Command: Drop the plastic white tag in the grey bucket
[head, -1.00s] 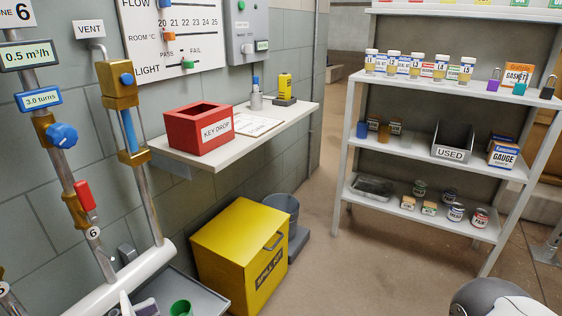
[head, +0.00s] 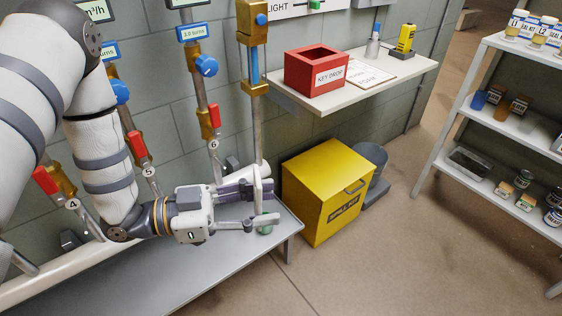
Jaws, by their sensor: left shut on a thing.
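My left gripper (head: 262,205) is above the grey bench at the left, with its fingers pointing right. My right gripper is out of view.
The yellow spill kit box (head: 326,190) stands between my left gripper and the bucket. A wall shelf with a red key drop box (head: 316,70) hangs above.

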